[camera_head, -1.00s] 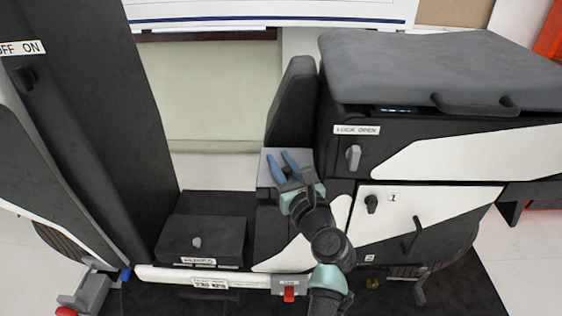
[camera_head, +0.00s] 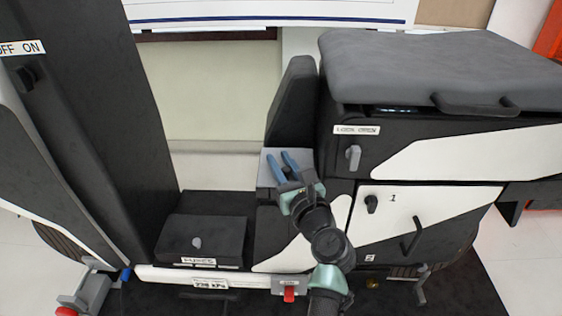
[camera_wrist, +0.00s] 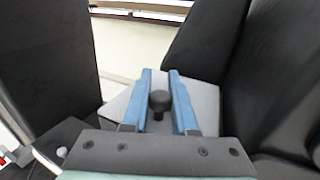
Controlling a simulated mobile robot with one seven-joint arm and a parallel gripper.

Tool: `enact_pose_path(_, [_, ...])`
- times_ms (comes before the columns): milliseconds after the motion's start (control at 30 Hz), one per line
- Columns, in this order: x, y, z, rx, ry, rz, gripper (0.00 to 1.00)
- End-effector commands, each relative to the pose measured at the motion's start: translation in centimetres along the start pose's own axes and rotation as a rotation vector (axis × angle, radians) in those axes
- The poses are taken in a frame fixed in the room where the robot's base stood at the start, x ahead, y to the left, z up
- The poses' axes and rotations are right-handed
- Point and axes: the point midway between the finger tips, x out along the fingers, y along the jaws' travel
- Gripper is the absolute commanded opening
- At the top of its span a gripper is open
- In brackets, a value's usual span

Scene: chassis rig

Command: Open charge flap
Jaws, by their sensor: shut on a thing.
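The charge flap looks like the light grey panel (camera_head: 304,157) beside the seat's dark backrest; its grey surface also shows in the wrist view (camera_wrist: 205,103). A dark round knob (camera_wrist: 158,99) stands on this panel between my blue fingers. My gripper (camera_head: 279,156) reaches over the panel, and in the wrist view my gripper (camera_wrist: 160,74) is shut on the knob, one finger on each side. The exact contact with the knob is hard to see.
A dark upright backrest (camera_head: 291,105) stands just behind the panel. The LOCK/OPEN cabinet (camera_head: 430,135) with a grey lid is close on the right. A FUSES box (camera_head: 205,235) lies to the left, beside a tall dark column (camera_head: 95,110).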

Motion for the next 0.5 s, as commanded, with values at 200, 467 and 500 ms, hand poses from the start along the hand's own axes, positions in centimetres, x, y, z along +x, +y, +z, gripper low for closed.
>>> enact_pose_path(200, [0.0, 0.0, 0.1, 0.002, 0.004, 0.000, 0.00])
enact_pose_path(467, [0.0, 0.0, 1.2, 0.022, 0.054, 0.000, 0.00])
enact_pose_path(500, [0.0, 0.0, 1.3, 0.026, 0.064, 0.000, 0.00])
